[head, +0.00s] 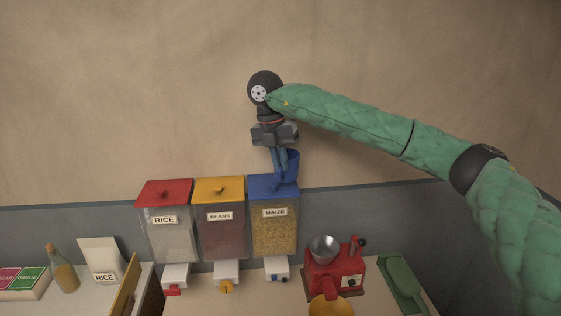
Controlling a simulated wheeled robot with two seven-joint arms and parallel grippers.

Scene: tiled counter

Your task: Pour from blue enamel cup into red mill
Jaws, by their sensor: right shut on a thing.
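The blue enamel cup (291,168) is held up in front of the wall, just above the blue lid of the maize dispenser in the picture. My right gripper (283,158) points down and is shut on the cup. The gripper's fingers hide part of the cup, and its contents cannot be seen. The red mill (333,272) stands on the counter, lower and to the right of the cup, with a metal bowl-shaped hopper (325,248) on top. My left gripper is not in view.
Dispensers for rice (168,232), beans (220,232) and maize (273,230) stand left of the mill. A yellow bowl (330,306) sits at the mill's front. A green scoop-like item (402,281) lies to its right. A bottle (64,275) stands far left.

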